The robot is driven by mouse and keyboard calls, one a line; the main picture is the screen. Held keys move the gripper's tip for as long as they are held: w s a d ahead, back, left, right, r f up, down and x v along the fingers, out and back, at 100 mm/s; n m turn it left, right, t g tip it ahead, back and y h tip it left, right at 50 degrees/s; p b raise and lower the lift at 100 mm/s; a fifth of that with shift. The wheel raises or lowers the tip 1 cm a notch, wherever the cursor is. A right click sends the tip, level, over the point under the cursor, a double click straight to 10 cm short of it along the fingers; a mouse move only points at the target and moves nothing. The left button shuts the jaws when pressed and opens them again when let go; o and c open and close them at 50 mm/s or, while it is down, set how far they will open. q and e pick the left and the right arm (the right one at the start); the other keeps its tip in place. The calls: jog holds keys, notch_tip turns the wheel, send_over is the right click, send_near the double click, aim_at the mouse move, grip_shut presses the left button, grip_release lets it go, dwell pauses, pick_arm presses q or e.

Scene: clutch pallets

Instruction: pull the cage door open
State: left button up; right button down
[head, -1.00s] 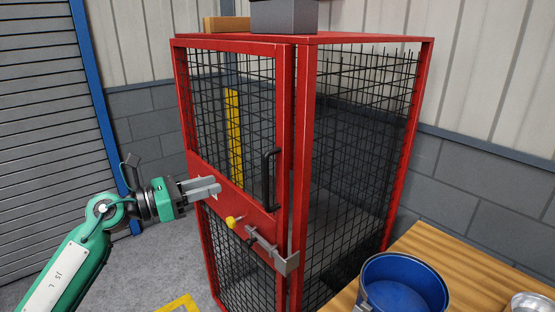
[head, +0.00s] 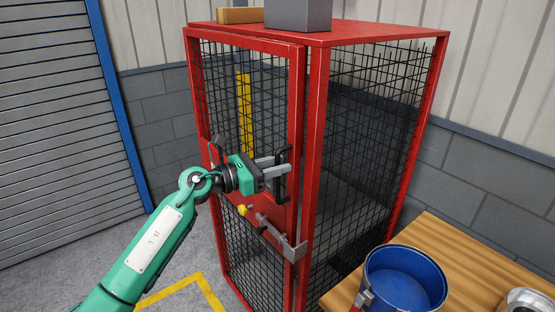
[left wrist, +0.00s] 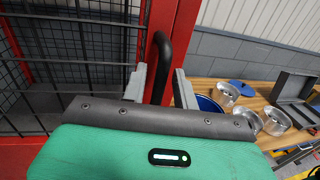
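The red cage door (head: 297,110) with black mesh stands at the cage front, in or close to its frame. A black upright bar handle (head: 284,190) is on its right side. Below it are a yellow knob (head: 242,210) and a grey latch bar (head: 272,231) reaching toward the post; I cannot tell whether it is engaged. My left gripper (head: 281,165) is at the handle. In the left wrist view the handle (left wrist: 160,55) stands between the two separated fingers (left wrist: 160,85), with gaps visible beside it. My right gripper is not in view.
A wooden bench (head: 455,255) with a blue bucket (head: 405,280) stands to the right, near the cage. A grey box (head: 298,13) sits on the cage top. Floor left of the cage, with a yellow line (head: 172,289), is clear.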

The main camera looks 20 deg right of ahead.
pick_arm(q)
jog(key=shift+d, duration=0.25)
grip_shut()
